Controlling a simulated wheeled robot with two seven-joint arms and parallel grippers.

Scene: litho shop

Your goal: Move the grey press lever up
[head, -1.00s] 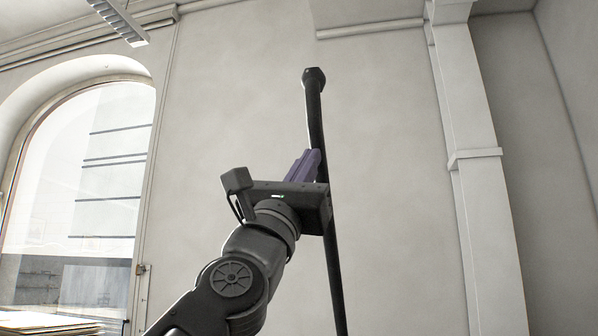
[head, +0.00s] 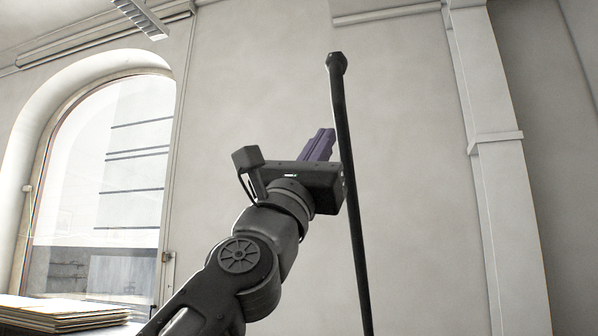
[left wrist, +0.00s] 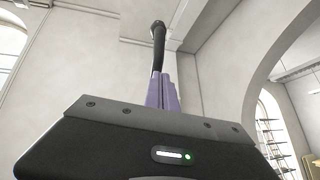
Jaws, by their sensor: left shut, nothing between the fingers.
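The grey press lever (head: 349,150) is a long dark bar with a knob at its top. It stands nearly upright in the middle of the head view, and its lower end runs out of the frame. My left gripper (head: 319,143) is shut and empty, its purple fingers pointing up just left of the bar. I cannot tell whether they touch it. In the left wrist view the shut fingers (left wrist: 162,92) show in front of the lever (left wrist: 158,48), whose upper part rises above and behind them. My right gripper is not in view.
A stack of flat sheets (head: 62,312) lies at the lower left below an arched window (head: 95,190). A pale pillar (head: 500,180) stands against the wall at the right. The space around the lever's upper part looks clear.

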